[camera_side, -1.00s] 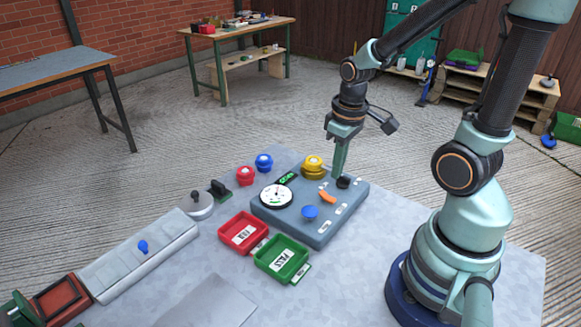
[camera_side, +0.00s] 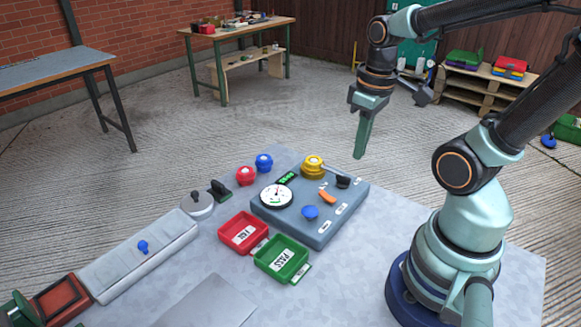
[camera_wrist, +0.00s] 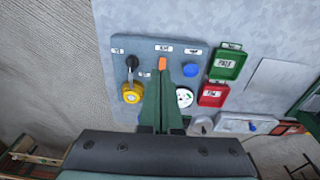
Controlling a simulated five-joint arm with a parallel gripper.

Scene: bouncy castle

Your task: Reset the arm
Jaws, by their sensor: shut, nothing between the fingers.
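My gripper (camera_side: 361,155) is shut and empty, pointing down in the air above the far right edge of the blue-grey control panel (camera_side: 322,232). It touches nothing. In the wrist view the shut fingers (camera_wrist: 160,82) reach up over the panel (camera_wrist: 190,52). The panel carries a yellow valve (camera_side: 312,167) with a black-ended lever (camera_side: 343,181), an orange switch (camera_side: 327,197), a blue knob (camera_side: 310,212), a white dial (camera_side: 276,195) and a small green display (camera_side: 287,177). The fingers hide part of the panel's middle in the wrist view.
A red tray (camera_side: 243,246) and a green tray (camera_side: 297,274) lie in front of the panel. Red (camera_side: 245,177) and blue (camera_side: 264,163) buttons stand behind it at left. A grey strip (camera_side: 122,268) with a blue knob lies left. The air around my gripper is clear.

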